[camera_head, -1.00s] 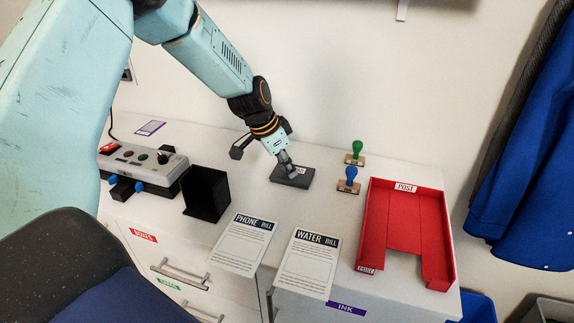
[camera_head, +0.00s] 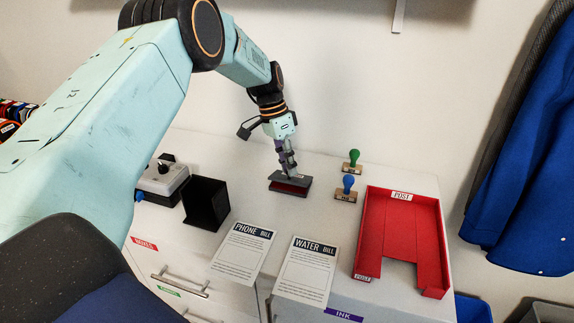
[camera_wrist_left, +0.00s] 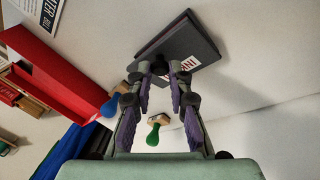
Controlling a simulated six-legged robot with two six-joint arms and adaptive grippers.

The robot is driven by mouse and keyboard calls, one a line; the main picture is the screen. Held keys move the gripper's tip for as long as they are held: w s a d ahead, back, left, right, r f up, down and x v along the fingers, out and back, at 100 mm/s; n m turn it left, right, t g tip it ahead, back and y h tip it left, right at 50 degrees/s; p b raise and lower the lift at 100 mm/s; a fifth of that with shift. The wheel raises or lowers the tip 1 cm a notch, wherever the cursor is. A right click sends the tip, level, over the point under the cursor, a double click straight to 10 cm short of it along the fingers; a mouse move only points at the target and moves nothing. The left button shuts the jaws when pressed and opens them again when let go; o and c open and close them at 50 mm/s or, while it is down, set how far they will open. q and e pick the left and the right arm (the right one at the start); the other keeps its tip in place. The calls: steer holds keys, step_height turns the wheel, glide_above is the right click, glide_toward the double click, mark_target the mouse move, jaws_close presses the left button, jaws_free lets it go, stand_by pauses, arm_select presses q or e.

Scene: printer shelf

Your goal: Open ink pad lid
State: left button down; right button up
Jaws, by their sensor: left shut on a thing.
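The dark ink pad (camera_head: 290,184) lies on the white cabinet top, with its lid raised a little so that a strip of red shows beneath it. My left gripper (camera_head: 289,172) is above the pad, its fingers pointing down, shut on the lid. In the left wrist view the ink pad (camera_wrist_left: 183,38) is at the upper middle, and the fingertips (camera_wrist_left: 170,72) meet at the lid's near edge beside a white label. The fingers hide part of that edge. My right gripper is not in view.
A green stamp (camera_head: 353,160) and a blue stamp (camera_head: 347,187) stand right of the pad. A red post tray (camera_head: 440,235) is further right. A black holder (camera_head: 207,203) stands left. Phone bill (camera_head: 243,250) and water bill (camera_head: 305,270) sheets lie at the front.

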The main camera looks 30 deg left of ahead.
mark_target(283, 173)
arm_select(q)
steer(key=shift+w+a+r+g+b, duration=0.2)
steer(key=shift+w+g+b, duration=0.2)
steer(key=shift+g, duration=0.2)
steer(key=shift+h, duration=0.3)
steer(key=c, duration=1.2)
jaws_free()
steer(key=shift+d, duration=0.1)
steer(key=shift+r, duration=0.15)
steer(key=v, duration=0.7)
steer(key=shift+w+r, duration=0.1)
steer(key=shift+w, duration=0.1)
